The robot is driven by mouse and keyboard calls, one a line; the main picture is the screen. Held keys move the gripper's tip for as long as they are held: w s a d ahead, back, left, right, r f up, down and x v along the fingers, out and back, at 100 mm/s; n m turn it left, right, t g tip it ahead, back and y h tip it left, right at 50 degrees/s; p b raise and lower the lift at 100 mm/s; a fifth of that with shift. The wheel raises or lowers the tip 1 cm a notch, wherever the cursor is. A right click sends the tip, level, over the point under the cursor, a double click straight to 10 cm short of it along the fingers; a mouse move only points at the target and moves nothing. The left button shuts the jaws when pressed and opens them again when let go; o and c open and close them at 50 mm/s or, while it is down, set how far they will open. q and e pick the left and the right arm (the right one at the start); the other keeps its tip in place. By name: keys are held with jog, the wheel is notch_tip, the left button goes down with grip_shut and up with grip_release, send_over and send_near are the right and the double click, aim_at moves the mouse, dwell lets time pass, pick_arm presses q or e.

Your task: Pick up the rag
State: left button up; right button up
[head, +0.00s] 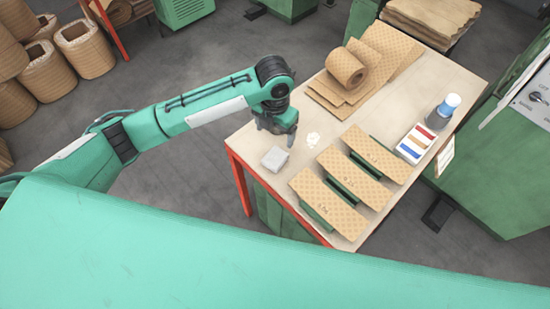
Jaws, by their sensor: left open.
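A small pale grey folded square, which looks like the rag (275,158), lies on the near left part of the wooden table (262,133). My left gripper (290,142) reaches in from the left and points down, just above and to the right of the rag in the picture. It is open and does not hold the rag. Its fingertips are small and dark, and their height over the table is hard to tell. A small white patch (312,139), perhaps a spill or crumbs, lies right of the gripper. My right gripper is not in view.
Several tan patterned boards (327,200) lie in a row on green supports. A tan roll (345,68) and sheets (387,52) lie at the back. A white tray (415,144) with coloured pieces and a blue-capped bottle (446,108) stand at the right.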

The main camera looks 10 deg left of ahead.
pick_arm(q)
jog(key=p, duration=0.2)
send_over(275, 157)
jog(key=f, duration=0.8)
jog(key=shift+s+f, duration=0.15)
jog(key=shift+s, duration=0.05)
notch_tip(275, 157, down, 5)
jog(key=shift+w+r+p, duration=0.15)
jog(key=shift+r+p, duration=0.05)
jog(key=shift+p, duration=0.55)
jog(key=shift+f, duration=0.35)
jog(key=c, duration=1.1)
